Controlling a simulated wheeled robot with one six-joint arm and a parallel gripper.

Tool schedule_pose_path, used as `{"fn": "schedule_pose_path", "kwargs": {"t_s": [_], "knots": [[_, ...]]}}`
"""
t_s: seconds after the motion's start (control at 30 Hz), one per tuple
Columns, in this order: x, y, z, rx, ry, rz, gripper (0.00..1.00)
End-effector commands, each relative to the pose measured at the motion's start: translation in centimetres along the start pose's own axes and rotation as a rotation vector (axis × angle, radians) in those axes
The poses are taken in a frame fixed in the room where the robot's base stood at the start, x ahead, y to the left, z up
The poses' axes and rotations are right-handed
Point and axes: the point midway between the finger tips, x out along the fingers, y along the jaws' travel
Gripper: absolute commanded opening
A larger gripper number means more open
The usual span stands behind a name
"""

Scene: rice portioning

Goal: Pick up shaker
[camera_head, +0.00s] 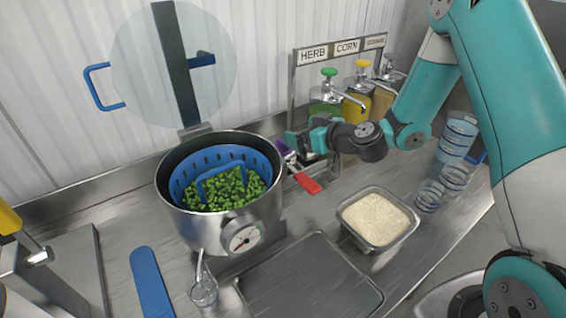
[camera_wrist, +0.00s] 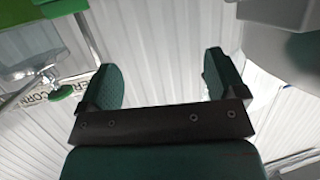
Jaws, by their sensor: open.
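I cannot pick out a shaker for certain. A small purple and white item (camera_head: 284,148) shows behind the steamer pot, next to my gripper, and is partly hidden; I cannot tell whether it is the shaker. My gripper (camera_head: 298,143) is at the end of the teal arm, low in front of the sauce dispensers. In the wrist view my gripper (camera_wrist: 164,82) has its two dark green fingers wide apart. Only white ribbed wall shows between them, and nothing is held.
The steamer pot (camera_head: 171,202) with peas (camera_head: 220,185) stands left of my gripper. A red-handled tool (camera_head: 305,182) lies beside it. The HERB and CORN rack (camera_head: 293,80) rises behind.

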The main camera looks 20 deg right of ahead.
Motion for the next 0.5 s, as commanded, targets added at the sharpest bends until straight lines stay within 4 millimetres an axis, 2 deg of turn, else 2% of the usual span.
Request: {"fn": "schedule_pose_path", "kwargs": {"t_s": [0.4,0.47,0.5], "knots": [[2.1,0.1,6.8,0.003,0.001,0.003,0.89],[2.4,0.0,7.7,0.003,0.001,0.002,0.89],[3.1,0.0,7.0,-0.006,0.005,0.0,0.89]]}}
